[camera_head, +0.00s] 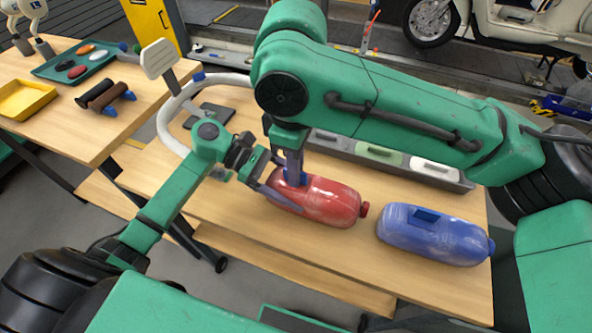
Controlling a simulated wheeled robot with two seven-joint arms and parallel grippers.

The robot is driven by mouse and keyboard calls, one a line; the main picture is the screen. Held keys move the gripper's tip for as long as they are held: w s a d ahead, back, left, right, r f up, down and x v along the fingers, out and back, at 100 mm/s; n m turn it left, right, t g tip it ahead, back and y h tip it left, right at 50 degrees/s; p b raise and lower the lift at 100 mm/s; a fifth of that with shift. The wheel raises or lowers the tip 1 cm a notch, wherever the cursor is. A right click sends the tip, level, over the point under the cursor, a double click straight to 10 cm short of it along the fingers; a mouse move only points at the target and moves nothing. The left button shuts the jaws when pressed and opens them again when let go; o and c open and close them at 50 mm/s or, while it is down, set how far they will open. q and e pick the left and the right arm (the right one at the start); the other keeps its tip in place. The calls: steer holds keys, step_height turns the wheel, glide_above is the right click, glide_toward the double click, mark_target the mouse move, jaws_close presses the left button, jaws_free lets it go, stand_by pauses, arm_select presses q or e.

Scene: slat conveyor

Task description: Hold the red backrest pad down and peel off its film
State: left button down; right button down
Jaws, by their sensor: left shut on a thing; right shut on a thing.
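The red backrest pad (335,203) lies on the wooden bench. Its surface is glossy with pale streaks, like clear film. A small red knob sticks out at its right end. My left gripper (268,185) reaches in from the left and is shut at the pad's left end. My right gripper (296,178) points down from above, its fingers shut at the top of the pad's left part. The fingers and arms cover that part, so I cannot tell whether either one grips film or pad.
A blue pad (432,237) with a dark rectangle on top lies to the right on the bench (240,225). Behind is a grey tray (398,168) with coloured pieces. A white curved tube (165,125) stands at left. A left table holds a yellow tray (25,99) and a green tray (52,68).

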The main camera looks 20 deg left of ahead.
arm_select(q)
steer(key=shift+a+f, duration=0.1)
steer(key=shift+f, duration=0.2)
arm_select(e)
steer(key=s+r, duration=0.3)
steer(key=r, duration=0.4)
steer(key=shift+s+d, duration=0.35)
steer(key=shift+d, duration=0.05)
steer(key=shift+r, duration=0.1)
